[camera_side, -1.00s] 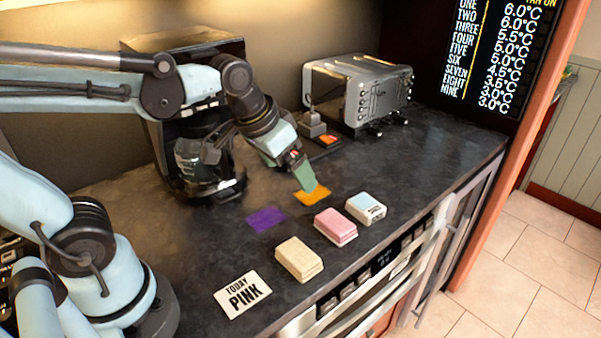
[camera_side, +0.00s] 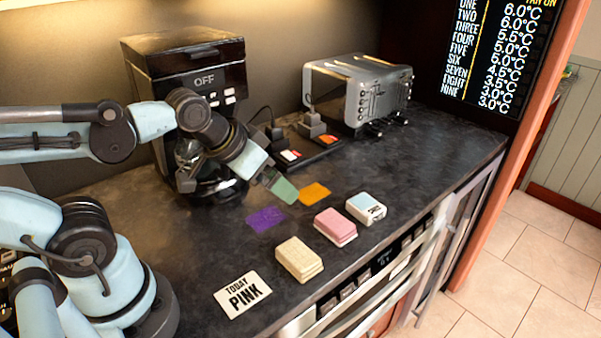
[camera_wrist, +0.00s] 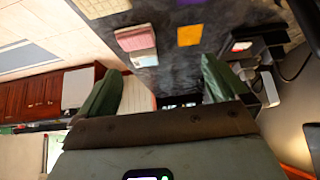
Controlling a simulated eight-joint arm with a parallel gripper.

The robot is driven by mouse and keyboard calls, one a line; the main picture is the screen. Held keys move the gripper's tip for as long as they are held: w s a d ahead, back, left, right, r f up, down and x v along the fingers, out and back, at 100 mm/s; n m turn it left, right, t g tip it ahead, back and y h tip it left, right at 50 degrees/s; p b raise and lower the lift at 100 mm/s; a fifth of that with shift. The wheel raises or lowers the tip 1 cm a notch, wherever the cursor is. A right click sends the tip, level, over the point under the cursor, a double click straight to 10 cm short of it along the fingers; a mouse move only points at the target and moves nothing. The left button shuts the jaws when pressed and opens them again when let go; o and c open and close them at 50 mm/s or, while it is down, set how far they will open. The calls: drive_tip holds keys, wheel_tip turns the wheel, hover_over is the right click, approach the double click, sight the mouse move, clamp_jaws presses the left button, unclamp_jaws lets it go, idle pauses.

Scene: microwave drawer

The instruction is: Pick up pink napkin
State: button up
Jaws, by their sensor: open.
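The pink napkin stack (camera_side: 336,225) lies on the dark counter, between a cream stack (camera_side: 298,258) and a blue-topped white stack (camera_side: 366,208). It also shows at the top of the wrist view (camera_wrist: 135,38). A card (camera_side: 243,296) reading "TODAY PINK" lies at the front left. My gripper (camera_side: 285,190) is behind and left of the pink stack, apart from it, beside the orange square. In the wrist view its two green fingers (camera_wrist: 162,66) are spread wide with nothing held between them.
A flat purple square (camera_side: 266,219) and orange square (camera_side: 315,193) lie behind the stacks. A coffee machine (camera_side: 190,70) marked OFF, a toaster (camera_side: 358,92) and a black stand (camera_side: 305,148) are at the back. The counter's front edge is close to the stacks.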

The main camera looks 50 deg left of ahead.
drive_tip(key=shift+w, duration=0.1)
idle(0.4)
drive_tip(key=g, duration=0.7)
hover_over(336, 221)
drive_tip(key=f, duration=0.1)
wheel_tip(336, 221, down, 12)
drive_tip(key=shift+r, duration=0.1)
idle(0.4)
drive_tip(key=shift+c, duration=0.5)
drive_tip(key=c, duration=0.7)
drive_tip(key=shift+c, duration=0.2)
